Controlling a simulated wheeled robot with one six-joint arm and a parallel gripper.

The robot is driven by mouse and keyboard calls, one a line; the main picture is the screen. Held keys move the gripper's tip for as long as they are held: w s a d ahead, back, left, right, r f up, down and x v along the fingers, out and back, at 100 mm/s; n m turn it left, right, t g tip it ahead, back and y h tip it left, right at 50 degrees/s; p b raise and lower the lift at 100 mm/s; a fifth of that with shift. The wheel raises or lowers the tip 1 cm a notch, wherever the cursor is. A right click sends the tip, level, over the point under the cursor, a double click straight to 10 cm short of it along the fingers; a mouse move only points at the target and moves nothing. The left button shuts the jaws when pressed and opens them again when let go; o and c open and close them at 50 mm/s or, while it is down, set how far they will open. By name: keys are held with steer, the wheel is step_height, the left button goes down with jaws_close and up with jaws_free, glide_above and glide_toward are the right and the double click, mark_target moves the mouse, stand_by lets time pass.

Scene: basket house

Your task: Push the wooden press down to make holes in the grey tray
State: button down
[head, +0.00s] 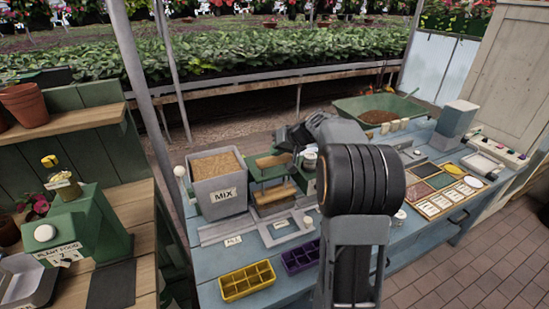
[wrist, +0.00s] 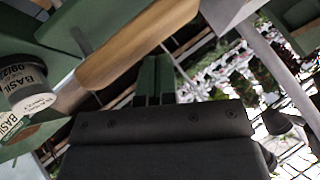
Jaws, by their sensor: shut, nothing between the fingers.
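The wooden press (head: 274,192) stands in a green frame on the blue bench, right of the MIX bin. A second wooden piece (head: 273,160) shows above it at the top of the frame. A grey tray (head: 274,209) appears beneath the lower block, mostly hidden. My gripper's dark body shows behind my arm near the top of the press; its fingertips are hidden there. In the wrist view my gripper (wrist: 154,72) has its green fingers together and empty. A wooden bar (wrist: 135,42) crosses just past the fingertips; I cannot tell if they touch.
The grey MIX bin (head: 217,186) stands left of the press. A yellow tray (head: 247,281) and a purple tray (head: 301,256) lie at the front edge. A green tub of soil (head: 345,106) stands behind. A BASIL-labelled container (wrist: 28,92) is at left in the wrist view.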

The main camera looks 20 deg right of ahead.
steer(key=shift+f+b, duration=1.45)
stand_by(1.0)
steer(key=shift+r, duration=0.15)
steer(key=shift+r+p, duration=1.25)
steer(key=shift+r, duration=0.9)
steer(key=shift+r, duration=0.15)
steer(key=shift+r+p, duration=1.55)
steer(key=shift+r, duration=0.85)
